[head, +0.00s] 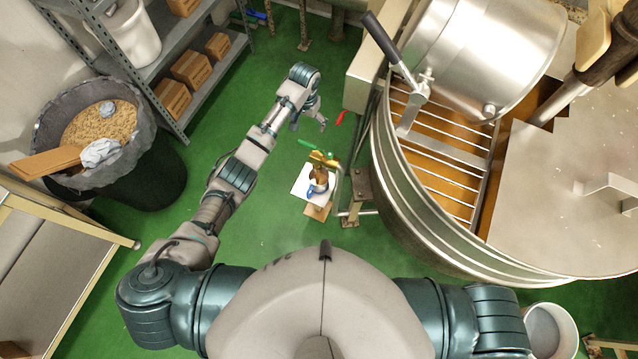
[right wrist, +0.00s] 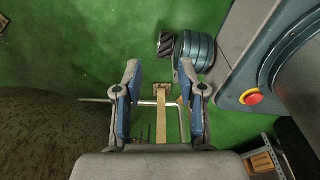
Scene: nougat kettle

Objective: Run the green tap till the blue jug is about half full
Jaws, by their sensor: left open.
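The green tap (head: 310,144) has a green lever on a brass body beside the big kettle in the head view. The blue jug (head: 313,190) is small and partly hidden below the brass tap, over a white board (head: 299,183). Its fill level cannot be told, nor whether water runs. My left gripper (head: 309,124) is open and empty, above and apart from the green lever in the picture. My right gripper (right wrist: 160,72) is open in the right wrist view, with nothing between its fingers; the jug and tap are not recognizable there.
A red lever (head: 341,117) is right of my left gripper. The steel kettle (head: 398,228) fills the right side. A grey bin (head: 58,180) and a shelf with boxes (head: 190,70) stand left. A red button (right wrist: 252,98) shows in the right wrist view. Green floor is clear between.

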